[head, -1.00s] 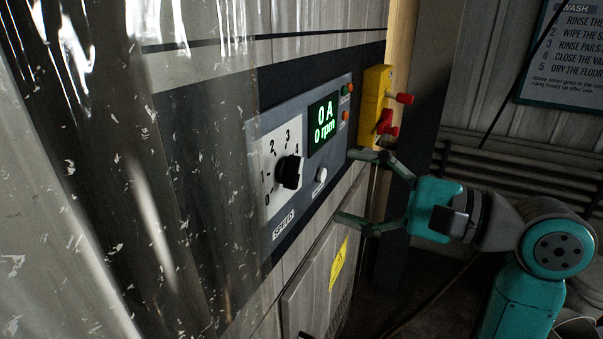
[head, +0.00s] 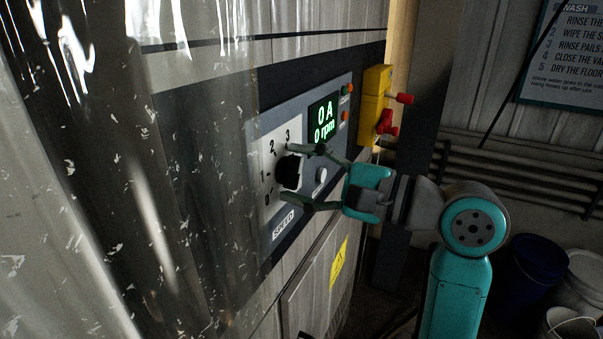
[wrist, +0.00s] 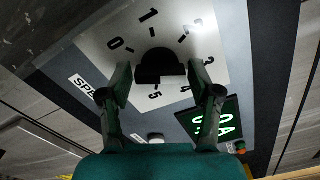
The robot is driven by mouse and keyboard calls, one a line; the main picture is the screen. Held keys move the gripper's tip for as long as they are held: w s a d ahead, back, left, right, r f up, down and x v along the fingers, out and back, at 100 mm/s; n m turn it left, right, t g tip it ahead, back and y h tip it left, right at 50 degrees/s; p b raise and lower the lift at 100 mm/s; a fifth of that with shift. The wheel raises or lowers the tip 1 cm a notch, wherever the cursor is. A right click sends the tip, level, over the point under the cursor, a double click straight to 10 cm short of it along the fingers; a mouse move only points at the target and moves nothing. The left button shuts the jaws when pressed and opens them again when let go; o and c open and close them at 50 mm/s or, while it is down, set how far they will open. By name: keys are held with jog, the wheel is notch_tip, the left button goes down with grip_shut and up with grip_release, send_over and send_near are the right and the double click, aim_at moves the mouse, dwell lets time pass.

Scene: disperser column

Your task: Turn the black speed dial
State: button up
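The black speed dial (head: 290,172) sits on a white scale plate (head: 268,150) numbered from 0, on the grey control panel. In the wrist view the dial (wrist: 158,64) is at upper centre, between my two fingertips. My gripper (head: 289,177) is open, one fingertip above and one below the dial in the head view. In the wrist view my gripper (wrist: 160,80) has a finger at each side of the dial, with narrow gaps showing. I cannot tell which number the dial points to.
The green display (head: 323,121) reads 0 A and 0 rpm. A small knob (head: 320,178) is right of the dial. A yellow box with red levers (head: 376,103) is further right. A clear strip curtain (head: 110,180) hangs at the left. Buckets (head: 535,265) stand lower right.

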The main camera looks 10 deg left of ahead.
jog(key=c, duration=0.6)
jog(key=shift+c, duration=0.2)
jog(key=shift+n, duration=0.3)
